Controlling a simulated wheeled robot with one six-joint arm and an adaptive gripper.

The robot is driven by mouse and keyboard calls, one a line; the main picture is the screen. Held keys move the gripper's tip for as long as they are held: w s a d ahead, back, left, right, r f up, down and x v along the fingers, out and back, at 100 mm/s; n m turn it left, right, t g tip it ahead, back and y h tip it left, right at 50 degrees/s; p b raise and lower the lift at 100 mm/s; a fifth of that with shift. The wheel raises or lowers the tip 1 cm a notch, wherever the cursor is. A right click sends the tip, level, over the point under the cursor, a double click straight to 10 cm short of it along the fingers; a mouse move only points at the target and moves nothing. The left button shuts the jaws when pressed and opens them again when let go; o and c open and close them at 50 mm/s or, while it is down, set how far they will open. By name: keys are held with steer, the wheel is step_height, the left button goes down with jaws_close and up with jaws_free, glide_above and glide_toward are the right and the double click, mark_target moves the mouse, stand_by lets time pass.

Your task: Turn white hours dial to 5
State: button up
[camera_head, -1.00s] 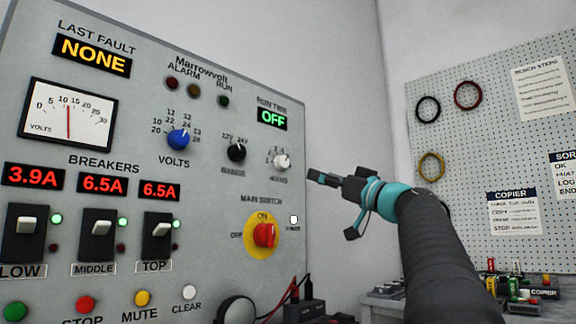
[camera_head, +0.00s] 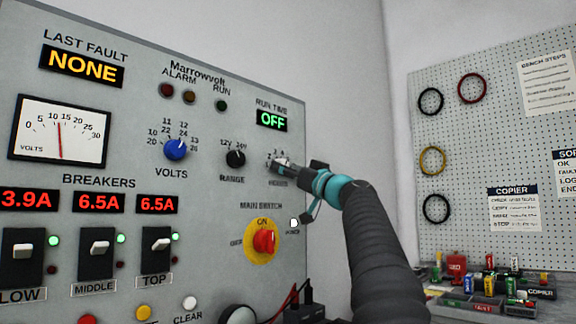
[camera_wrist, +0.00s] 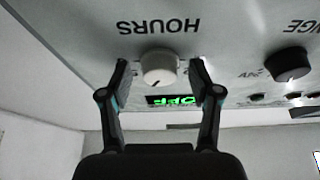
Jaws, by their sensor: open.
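The white hours dial (camera_wrist: 159,67) shows upside down in the wrist view, below the HOURS label (camera_wrist: 159,27). My gripper (camera_wrist: 160,74) is open, with one finger on each side of the dial and a small gap visible on both sides. In the head view my gripper (camera_head: 283,165) is at the panel over the dial and hides most of it and part of its scale. The dial's pointer setting cannot be read. The green run time display (camera_head: 271,118) above it reads OFF; it also shows in the wrist view (camera_wrist: 173,99).
The black range dial (camera_head: 235,158) is just left of the hours dial, and the blue volts dial (camera_head: 175,149) is further left. The red main switch (camera_head: 264,240) sits below my gripper. A pegboard (camera_head: 510,150) and parts bins (camera_head: 490,300) stand at the right.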

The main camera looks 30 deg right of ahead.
steer(key=c, duration=1.1)
steer(key=shift+s+a+r+m+t+h+b, duration=0.1)
steer(key=shift+m+t+h+b, duration=0.15)
steer(key=shift+m+h, duration=1.15)
steer(key=shift+a+m+t+h+b, duration=0.2)
steer(key=shift+m+h, duration=0.3)
steer(key=shift+m, duration=1.7)
steer(key=shift+c, duration=0.2)
steer(key=shift+d, duration=0.1)
steer(key=o, duration=1.1)
steer(key=shift+o, duration=0.2)
steer(key=v, duration=1.2)
